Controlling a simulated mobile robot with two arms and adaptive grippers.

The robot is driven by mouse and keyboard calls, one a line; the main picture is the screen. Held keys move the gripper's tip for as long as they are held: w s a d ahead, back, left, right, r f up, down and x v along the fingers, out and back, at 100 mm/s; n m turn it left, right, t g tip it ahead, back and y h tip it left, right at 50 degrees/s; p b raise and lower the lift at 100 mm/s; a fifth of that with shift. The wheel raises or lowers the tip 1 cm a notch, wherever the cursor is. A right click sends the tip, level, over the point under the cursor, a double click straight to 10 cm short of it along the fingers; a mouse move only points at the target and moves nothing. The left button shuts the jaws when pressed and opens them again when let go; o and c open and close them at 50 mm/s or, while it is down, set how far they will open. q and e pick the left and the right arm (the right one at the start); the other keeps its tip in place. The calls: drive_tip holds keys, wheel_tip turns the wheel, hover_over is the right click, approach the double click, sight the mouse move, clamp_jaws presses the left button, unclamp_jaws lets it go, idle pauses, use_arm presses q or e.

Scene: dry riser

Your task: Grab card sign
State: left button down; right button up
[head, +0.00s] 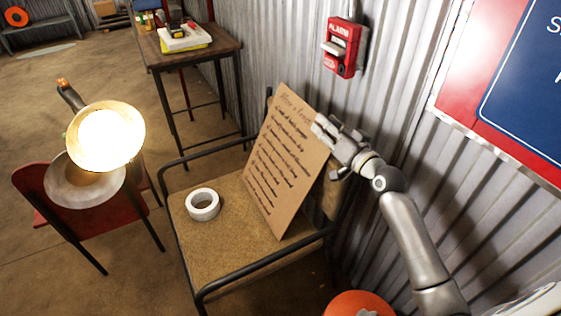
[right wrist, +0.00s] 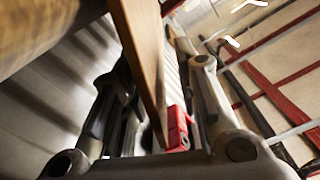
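The card sign (head: 285,165) is a tan card with handwritten lines. It stands tilted on the seat of a metal-framed chair, leaning back. My right gripper (head: 322,128) is at the sign's upper right edge. In the right wrist view the card sign (right wrist: 143,55) shows edge-on between the two fingers of my right gripper (right wrist: 150,85). A gap shows between the card and the right-hand finger, so the gripper looks open around the edge. Contact with the left-hand finger is unclear. My left gripper is not in view.
A white tape roll (head: 202,205) lies on the chair seat (head: 235,245). A red alarm box (head: 343,47) is on the corrugated wall behind. A lit lamp (head: 105,137) and a red chair (head: 85,215) stand at left. A wooden table (head: 190,52) stands farther back.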

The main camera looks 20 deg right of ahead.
drive_tip(key=shift+c, duration=0.3)
clamp_jaws()
drive_tip(key=shift+r, duration=0.15)
